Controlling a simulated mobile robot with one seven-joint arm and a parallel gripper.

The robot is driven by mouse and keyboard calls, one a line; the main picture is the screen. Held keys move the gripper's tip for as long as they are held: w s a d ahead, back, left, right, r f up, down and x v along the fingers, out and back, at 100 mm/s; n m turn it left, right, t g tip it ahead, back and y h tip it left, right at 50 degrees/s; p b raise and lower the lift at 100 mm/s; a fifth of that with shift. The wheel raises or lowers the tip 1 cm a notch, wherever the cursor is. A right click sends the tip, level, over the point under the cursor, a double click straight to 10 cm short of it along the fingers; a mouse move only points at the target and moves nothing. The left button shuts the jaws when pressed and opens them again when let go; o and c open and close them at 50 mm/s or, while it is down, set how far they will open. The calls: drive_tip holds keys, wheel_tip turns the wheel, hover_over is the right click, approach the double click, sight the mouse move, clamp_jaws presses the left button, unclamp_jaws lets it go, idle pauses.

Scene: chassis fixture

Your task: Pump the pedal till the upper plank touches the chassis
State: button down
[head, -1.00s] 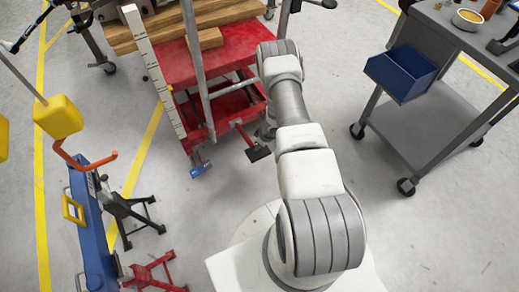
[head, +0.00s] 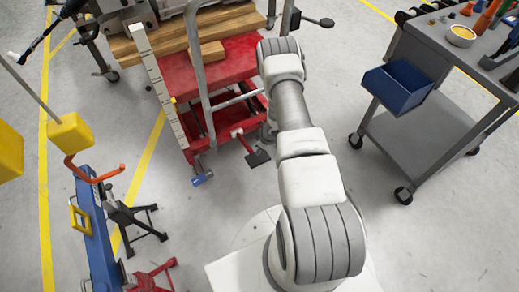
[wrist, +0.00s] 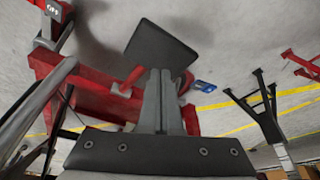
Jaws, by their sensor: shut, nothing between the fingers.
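The black pedal (head: 258,157) sticks out low at the front of the red lift table (head: 240,62). In the wrist view the pedal plate (wrist: 160,50) is just beyond my gripper (wrist: 160,75), whose fingers are shut together and empty. Fingertips and pedal overlap there; I cannot tell whether they touch. My gripper is hidden behind my arm in the head view. The wooden planks (head: 195,30) lie on the lift table. The grey chassis (head: 140,12) is at the top edge, partly cut off; any gap to the upper plank cannot be made out.
A blue pedal (head: 203,179) sits left of the black one and also shows in the wrist view (wrist: 205,87). A white marked scale (head: 158,85) stands beside the lift. A grey cart (head: 425,135) with a blue bin is right; stands and a blue beam (head: 95,235) are left.

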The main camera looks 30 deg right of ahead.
sight(258, 157)
wheel_tip(258, 157, down, 5)
drive_tip(key=b, duration=0.3)
drive_tip(key=shift+f, duration=0.15)
drive_tip(key=shift+r+p, duration=0.35)
drive_tip(key=shift+r, duration=0.3)
wheel_tip(258, 157, up, 7)
drive_tip(key=p, duration=0.5)
drive_tip(key=shift+r, duration=0.15)
